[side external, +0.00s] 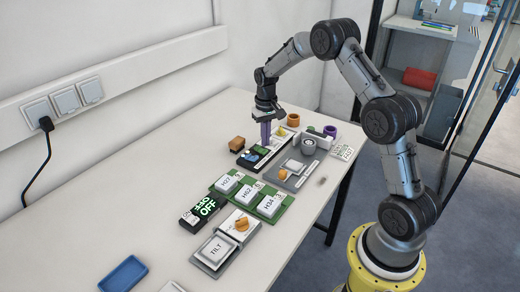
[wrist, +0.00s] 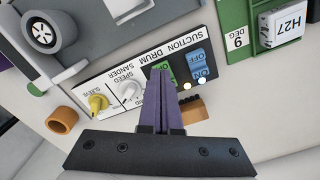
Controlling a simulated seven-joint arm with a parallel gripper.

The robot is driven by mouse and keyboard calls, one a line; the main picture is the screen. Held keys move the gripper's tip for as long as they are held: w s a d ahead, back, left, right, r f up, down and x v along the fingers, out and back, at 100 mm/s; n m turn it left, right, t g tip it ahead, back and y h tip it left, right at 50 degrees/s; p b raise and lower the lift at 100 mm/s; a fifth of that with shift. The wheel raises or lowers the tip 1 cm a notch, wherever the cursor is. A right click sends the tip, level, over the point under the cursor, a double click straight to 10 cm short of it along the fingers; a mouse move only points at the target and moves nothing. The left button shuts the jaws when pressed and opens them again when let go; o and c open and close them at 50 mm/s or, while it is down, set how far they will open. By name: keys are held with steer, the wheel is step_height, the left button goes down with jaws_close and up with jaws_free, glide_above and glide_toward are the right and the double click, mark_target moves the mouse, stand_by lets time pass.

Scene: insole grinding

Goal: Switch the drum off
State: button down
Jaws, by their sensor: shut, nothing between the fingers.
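The black and white control panel (wrist: 125,75) carries the labels SUCTION, DRUM and SANDER SPEED in the wrist view. Its green drum switch (wrist: 165,68) is partly hidden behind my fingers. A blue switch (wrist: 197,62) marked OFF and ON sits beside it. My gripper (wrist: 160,73) is shut and empty, its purple fingers over the green switch; I cannot tell whether they touch it. In the side view my gripper (side external: 265,142) points down at the panel (side external: 255,157).
The panel also has a white knob (wrist: 129,92) and a yellow knob (wrist: 97,102). A brown block (side external: 237,144) and an orange cup (side external: 293,120) stand close by. A green tray (side external: 232,193) holds labelled blocks.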

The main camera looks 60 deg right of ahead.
steer(key=shift+r, duration=2.4)
step_height(320, 180, up, 7)
steer(key=t, duration=0.1)
glide_above(265, 152)
steer(key=w+a, duration=0.1)
steer(key=a, duration=0.2)
steer(key=s+a+r+n+t, duration=0.3)
steer(key=s+a+r, duration=0.7)
steer(key=r, duration=0.4)
steer(key=s+a+r+n+t, duration=0.1)
steer(key=s+a, duration=0.2)
steer(key=s, duration=0.4)
steer(key=s+a+n+t, duration=0.1)
steer(key=s+a, duration=0.2)
steer(key=s, duration=0.3)
steer(key=s+f+n, duration=0.1)
steer(key=s+f, duration=0.5)
steer(key=s, duration=0.1)
steer(key=shift+s+a+f, duration=0.25)
steer(key=shift+a, duration=0.05)
